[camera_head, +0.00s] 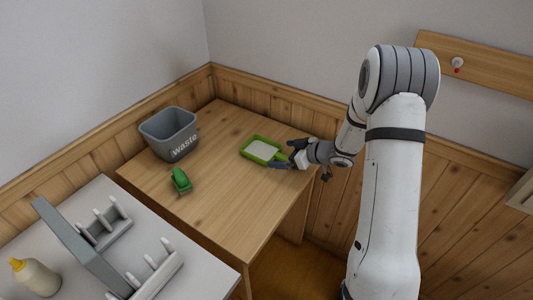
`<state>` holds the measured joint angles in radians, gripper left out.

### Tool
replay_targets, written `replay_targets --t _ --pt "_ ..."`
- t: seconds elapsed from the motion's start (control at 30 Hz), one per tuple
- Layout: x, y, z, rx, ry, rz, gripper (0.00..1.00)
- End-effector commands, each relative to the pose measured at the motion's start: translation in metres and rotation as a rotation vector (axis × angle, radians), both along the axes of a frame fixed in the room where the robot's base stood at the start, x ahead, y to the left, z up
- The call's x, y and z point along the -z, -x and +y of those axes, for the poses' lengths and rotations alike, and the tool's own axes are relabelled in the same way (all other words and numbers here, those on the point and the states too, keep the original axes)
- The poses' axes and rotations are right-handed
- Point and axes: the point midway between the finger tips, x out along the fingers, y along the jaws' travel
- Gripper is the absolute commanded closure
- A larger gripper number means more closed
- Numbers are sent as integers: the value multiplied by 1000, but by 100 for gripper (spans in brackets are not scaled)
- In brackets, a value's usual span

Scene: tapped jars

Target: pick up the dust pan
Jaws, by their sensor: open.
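The green dust pan (263,151) lies on the wooden table, near its back right edge. It has a green rim and a pale inner surface. My gripper (283,154) is at the right end of the dust pan, with its dark fingers open. The handle side is partly hidden by the fingers, and I cannot tell whether they touch it. A green brush-like object (181,181) sits on the table to the left.
A grey bin marked "Waste" (170,134) stands at the table's back left. A light counter (200,262) with a grey pegged rack (72,240) and a yellow-capped bottle (37,279) is at the front left. The table's middle (222,190) is clear. Panelled walls stand behind.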

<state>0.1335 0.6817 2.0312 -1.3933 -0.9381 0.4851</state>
Motion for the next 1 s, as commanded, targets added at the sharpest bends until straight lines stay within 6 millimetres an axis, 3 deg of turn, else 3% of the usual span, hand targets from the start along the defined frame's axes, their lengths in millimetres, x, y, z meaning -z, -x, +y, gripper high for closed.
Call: replay_targets --t 0.23,0.5,1.0 --pt "15 -20 27 2 0 2 0" --pt "17 -23 28 6 1 1 0" --pt "17 -23 28 8 1 0 41"
